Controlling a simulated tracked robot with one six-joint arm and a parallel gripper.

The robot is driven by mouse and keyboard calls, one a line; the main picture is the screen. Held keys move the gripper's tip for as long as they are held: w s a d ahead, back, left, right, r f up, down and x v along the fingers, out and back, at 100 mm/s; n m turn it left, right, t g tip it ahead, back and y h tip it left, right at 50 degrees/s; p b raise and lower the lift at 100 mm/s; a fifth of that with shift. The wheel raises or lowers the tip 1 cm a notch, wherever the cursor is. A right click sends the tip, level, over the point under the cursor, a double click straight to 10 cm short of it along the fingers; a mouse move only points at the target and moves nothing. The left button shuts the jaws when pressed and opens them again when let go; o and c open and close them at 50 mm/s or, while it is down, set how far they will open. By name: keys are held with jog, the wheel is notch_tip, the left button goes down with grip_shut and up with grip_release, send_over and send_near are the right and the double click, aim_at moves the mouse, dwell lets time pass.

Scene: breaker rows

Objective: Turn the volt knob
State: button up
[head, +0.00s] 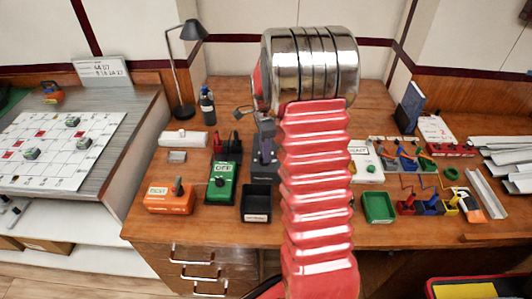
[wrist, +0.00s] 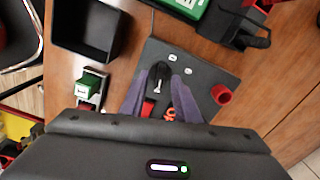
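A dark grey panel (wrist: 208,66) lies on the wooden desk in the wrist view. It carries a black knob (wrist: 158,74) with a pale pointer mark, which looks like the volt knob. Red markings show below it, between my fingers. My gripper (wrist: 160,82) is open, with one purple finger on each side of the knob. I cannot tell whether the fingers touch it. In the head view the panel (head: 262,172) is partly hidden by my arm, and the knob cannot be made out.
A black open bin (head: 256,200) and a green OFF unit (head: 222,182) stand close to the panel. An orange TEST box (head: 170,197) is farther left. A red post (wrist: 222,94) stands by the panel's right edge in the wrist view. A green tray (head: 378,206) lies right of my arm.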

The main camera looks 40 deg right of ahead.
jog(key=shift+f, duration=0.8)
grip_shut()
